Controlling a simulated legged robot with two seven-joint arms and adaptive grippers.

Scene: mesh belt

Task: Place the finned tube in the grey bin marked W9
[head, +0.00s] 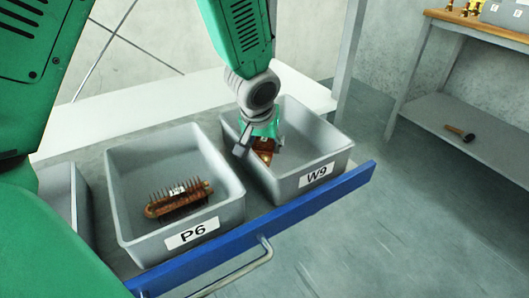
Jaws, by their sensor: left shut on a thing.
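The grey bin marked W9 (318,176) stands at the right end of the row, its label facing front right. My left gripper (264,148) reaches down into this bin from above. It is shut on a copper-brown piece, taken as the finned tube (265,156), low inside the bin near its left wall. The gripper hides much of the piece, and I cannot tell whether it touches the bin floor. My right gripper is not in view.
A grey bin marked P6 (226,216) stands to the left, holding a brown finned part (178,200) with a white tag. Another grey bin (82,215) is partly hidden further left. A blue edge with a handle (262,239) runs along the front. A shelf (470,130) stands far right.

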